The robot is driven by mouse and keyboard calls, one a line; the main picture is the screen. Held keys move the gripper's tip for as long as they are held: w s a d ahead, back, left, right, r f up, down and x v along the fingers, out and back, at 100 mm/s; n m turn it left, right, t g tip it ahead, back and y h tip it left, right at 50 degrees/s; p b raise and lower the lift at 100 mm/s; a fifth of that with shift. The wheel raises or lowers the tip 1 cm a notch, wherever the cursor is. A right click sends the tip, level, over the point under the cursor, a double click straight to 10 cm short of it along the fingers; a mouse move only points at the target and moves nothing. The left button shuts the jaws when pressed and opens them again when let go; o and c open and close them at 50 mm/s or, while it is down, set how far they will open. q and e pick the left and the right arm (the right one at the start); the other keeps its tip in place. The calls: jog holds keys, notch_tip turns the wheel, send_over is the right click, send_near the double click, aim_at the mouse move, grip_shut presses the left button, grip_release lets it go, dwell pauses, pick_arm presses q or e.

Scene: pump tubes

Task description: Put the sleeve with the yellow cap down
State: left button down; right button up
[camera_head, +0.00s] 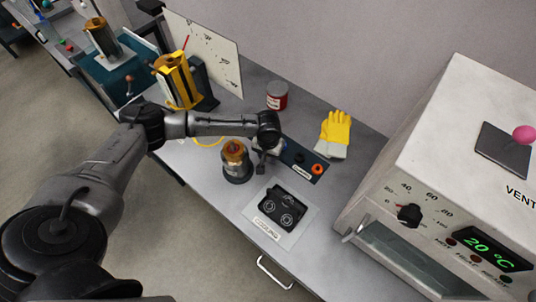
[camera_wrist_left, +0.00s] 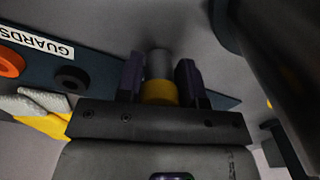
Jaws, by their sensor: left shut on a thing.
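In the left wrist view the sleeve (camera_wrist_left: 158,63) is a short grey cylinder with a yellow cap (camera_wrist_left: 160,92) at its end nearest the palm. My left gripper (camera_wrist_left: 159,75) is shut on it, one dark finger on each side. In the head view my left gripper (camera_head: 264,158) is over the left end of the dark guards board (camera_head: 294,156), and the sleeve cannot be made out there. Whether the sleeve touches the board is unclear. The board also shows in the wrist view (camera_wrist_left: 98,72), with an orange ring and a black ring on it. My right gripper is out of view.
A round dark holder with an amber-topped part (camera_head: 235,155) stands just left of the gripper. A black tray (camera_head: 283,208) lies in front, a red tin (camera_head: 277,95) behind, and yellow-grey gloves (camera_head: 335,133) to the right. A white oven (camera_head: 450,170) fills the right side.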

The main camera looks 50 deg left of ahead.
pick_arm(q)
jog(key=shift+f, duration=0.1)
jog(key=c, duration=0.8)
grip_release()
jog(key=shift+o, duration=0.2)
notch_tip(320, 180, up, 11)
jog(key=p, duration=0.3)
jog(key=shift+f, duration=0.15)
jog(key=shift+o, duration=0.5)
jog(key=shift+r, duration=0.8)
